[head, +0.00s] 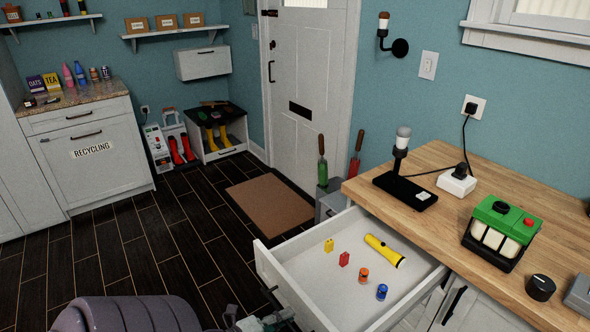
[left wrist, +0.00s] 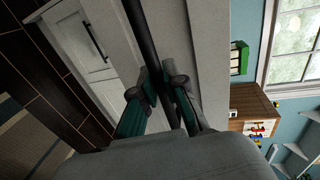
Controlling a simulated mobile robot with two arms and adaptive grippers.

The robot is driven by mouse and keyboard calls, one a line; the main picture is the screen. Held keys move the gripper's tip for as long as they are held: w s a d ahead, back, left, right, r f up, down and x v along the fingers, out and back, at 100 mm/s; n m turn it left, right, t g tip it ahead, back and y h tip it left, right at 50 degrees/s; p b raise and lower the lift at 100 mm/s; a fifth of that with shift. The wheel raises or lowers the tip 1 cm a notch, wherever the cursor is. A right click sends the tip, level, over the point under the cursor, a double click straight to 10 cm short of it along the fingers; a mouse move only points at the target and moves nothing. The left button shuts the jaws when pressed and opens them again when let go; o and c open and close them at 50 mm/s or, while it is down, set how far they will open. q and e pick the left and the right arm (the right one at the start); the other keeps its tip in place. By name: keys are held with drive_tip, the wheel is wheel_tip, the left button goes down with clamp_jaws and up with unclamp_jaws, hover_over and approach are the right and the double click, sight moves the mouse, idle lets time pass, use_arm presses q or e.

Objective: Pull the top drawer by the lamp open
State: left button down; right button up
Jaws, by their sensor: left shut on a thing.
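The white top drawer (head: 290,262) under the wooden counter stands pulled out, below the lamp (head: 402,142). Inside lie a yellow flashlight (head: 384,250), small yellow and red pieces, and an orange and a blue cylinder. My left gripper (head: 262,322) is at the drawer's front, at the bottom edge of the head view. In the left wrist view its fingers (left wrist: 160,84) are shut on the dark bar handle (left wrist: 147,40) of the drawer. The grip is partly hidden in the head view. My right gripper is not in view.
The wooden counter (head: 450,160) holds a green device (head: 500,228), a white power block (head: 457,182) and a black knob (head: 540,288). A brown mat (head: 270,203) lies by the door; the dark floor left of the drawer is clear.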

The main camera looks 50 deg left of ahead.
use_arm(q)
drive_tip(key=shift+s+a, duration=0.1)
drive_tip(key=shift+s, duration=0.65)
drive_tip(key=c, duration=1.2)
unclamp_jaws()
drive_tip(key=d+v, duration=0.1)
drive_tip(key=v, duration=1.1)
drive_tip(key=shift+a, duration=0.5)
drive_tip(key=shift+w, duration=0.1)
